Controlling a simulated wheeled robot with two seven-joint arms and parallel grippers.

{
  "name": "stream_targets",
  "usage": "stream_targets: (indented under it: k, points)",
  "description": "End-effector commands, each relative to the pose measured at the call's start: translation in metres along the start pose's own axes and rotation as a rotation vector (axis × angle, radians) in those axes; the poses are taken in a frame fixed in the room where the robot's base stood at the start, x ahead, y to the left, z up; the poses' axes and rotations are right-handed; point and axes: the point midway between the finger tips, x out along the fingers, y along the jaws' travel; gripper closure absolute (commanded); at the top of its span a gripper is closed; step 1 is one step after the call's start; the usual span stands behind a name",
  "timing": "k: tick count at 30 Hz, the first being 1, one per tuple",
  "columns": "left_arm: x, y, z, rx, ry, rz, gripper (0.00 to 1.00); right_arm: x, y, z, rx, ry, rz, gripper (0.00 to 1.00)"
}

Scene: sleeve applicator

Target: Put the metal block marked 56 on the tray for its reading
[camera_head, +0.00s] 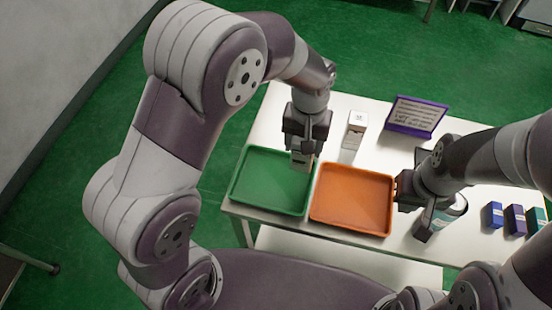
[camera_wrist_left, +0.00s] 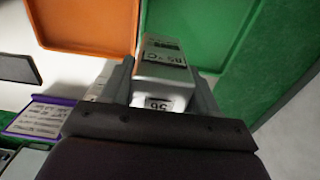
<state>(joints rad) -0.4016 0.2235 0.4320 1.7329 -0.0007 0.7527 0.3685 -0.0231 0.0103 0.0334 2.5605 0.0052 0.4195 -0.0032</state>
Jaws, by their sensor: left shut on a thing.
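My left gripper (camera_head: 302,157) is shut on a pale metal block (camera_wrist_left: 165,75), with one finger on each side. In the left wrist view the block's label reads 56, and another dark-lettered label lies on its longer face. In the head view the block (camera_head: 301,160) hangs upright by the back right corner of the green tray (camera_head: 240,199); I cannot tell whether it touches anything. An empty orange tray (camera_head: 350,203) lies just right of the green one. My right gripper (camera_head: 417,207) is at the orange tray's right side, partly hidden by its wrist; its opening is unclear.
Another pale labelled block (camera_head: 355,125) stands behind the orange tray. A purple-framed sign (camera_head: 415,115) stands at the back. A labelled container (camera_head: 450,212) is beside my right gripper. Blue (camera_head: 494,215), purple (camera_head: 515,219) and teal (camera_head: 537,220) boxes stand at the right.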

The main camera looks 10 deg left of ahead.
Motion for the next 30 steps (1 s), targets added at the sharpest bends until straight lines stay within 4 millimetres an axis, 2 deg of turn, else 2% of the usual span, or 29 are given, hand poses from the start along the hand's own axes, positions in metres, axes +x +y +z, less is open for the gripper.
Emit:
stream_targets:
  k: [1, 3, 6, 9, 17, 27, 28, 30]
  points:
    - [0.005, -0.015, 0.004, -0.006, -0.003, -0.001, 0.89, -0.005, 0.000, -0.001, 0.000, 0.000, 0.000, 1.00]
    - [0.017, -0.033, 0.009, -0.006, -0.001, 0.000, 0.89, -0.008, 0.000, -0.001, 0.000, 0.000, 0.000, 1.00]
    - [0.030, -0.053, 0.015, -0.004, 0.000, 0.000, 0.89, -0.010, 0.000, -0.001, 0.000, 0.000, 0.000, 1.00]
    - [0.038, -0.063, 0.018, -0.001, 0.000, 0.000, 0.89, -0.011, 0.000, -0.002, 0.000, 0.000, 0.000, 1.00]
    - [0.077, -0.065, 0.020, 0.001, -0.001, 0.000, 0.89, -0.016, 0.000, -0.002, 0.000, 0.000, 0.000, 1.00]
    - [0.083, -0.065, 0.019, 0.000, 0.003, 0.001, 0.89, -0.014, 0.000, -0.002, 0.000, 0.000, 0.000, 1.00]
    - [0.084, -0.065, 0.019, 0.001, 0.001, 0.000, 0.37, -0.014, 0.000, -0.002, 0.000, 0.000, 0.000, 1.00]
    - [0.083, -0.065, 0.019, 0.000, 0.001, 0.000, 0.15, -0.015, 0.000, -0.002, 0.000, 0.000, 0.000, 1.00]
